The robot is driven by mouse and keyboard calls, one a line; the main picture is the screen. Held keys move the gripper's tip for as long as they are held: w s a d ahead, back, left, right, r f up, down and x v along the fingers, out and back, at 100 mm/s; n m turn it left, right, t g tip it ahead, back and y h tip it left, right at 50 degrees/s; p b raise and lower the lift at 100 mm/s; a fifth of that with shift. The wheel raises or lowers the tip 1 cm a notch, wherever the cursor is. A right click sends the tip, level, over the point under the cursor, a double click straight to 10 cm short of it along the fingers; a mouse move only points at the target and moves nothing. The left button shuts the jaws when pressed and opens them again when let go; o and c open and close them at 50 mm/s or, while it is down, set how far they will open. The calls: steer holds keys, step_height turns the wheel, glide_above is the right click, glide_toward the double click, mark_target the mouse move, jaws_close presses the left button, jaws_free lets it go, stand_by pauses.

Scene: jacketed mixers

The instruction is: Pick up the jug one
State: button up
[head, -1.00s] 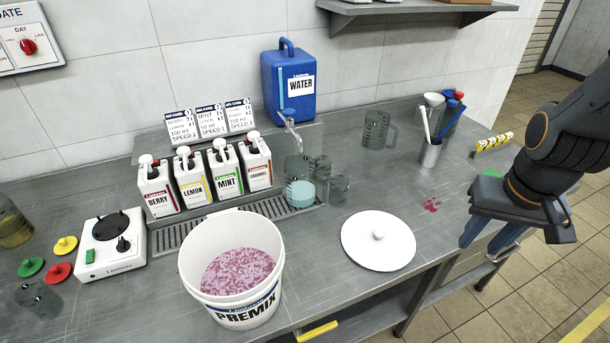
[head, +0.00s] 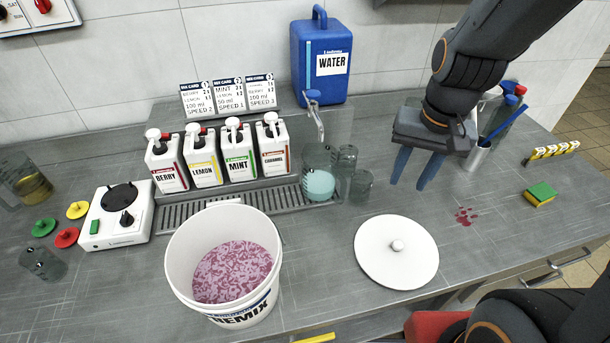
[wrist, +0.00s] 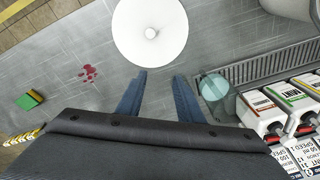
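My gripper (head: 408,182) is above the counter at centre right in the head view, fingers pointing down, open and empty. Its blue fingers are apart in the wrist view (wrist: 160,80), with bare counter between them. A clear glass jug with pale teal liquid (head: 319,184) stands under the water tap, left of my gripper; its teal liquid shows in the wrist view (wrist: 213,88). Another glass jug with amber liquid (head: 32,188) is at the far left. A clear jug at the back is mostly hidden behind my arm. I cannot tell which is jug one.
Two clear beakers (head: 361,186) stand between the teal jug and my gripper. A white lid (head: 396,251) and a premix bucket (head: 180,262) are in front. Syrup bottles (head: 202,165) line the drip tray. A sponge (head: 539,195) lies right; the counter by the red stain (head: 466,216) is mostly clear.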

mark_target(342, 195)
steer(key=w+a+f+m+g+y+b, duration=0.3)
steer(key=w+a+f+m+b, duration=0.1)
steer(key=w+a+m, duration=0.5)
steer(key=shift+m+y, duration=0.3)
steer(key=shift+m, duration=0.3)
steer(key=shift+s+d+p+x, duration=0.15)
steer(key=shift+p+x, duration=0.5)
steer(key=shift+x, duration=1.2)
steer(key=shift+s+d+p+x, duration=0.2)
steer(key=shift+p+x, duration=0.5)
steer(key=shift+x, duration=1.15)
steer(key=shift+s+a+p+x, duration=0.2)
steer(key=shift+p+x, duration=0.45)
steer(key=shift+x, duration=1.15)
steer(key=shift+d, duration=0.1)
jaws_close()
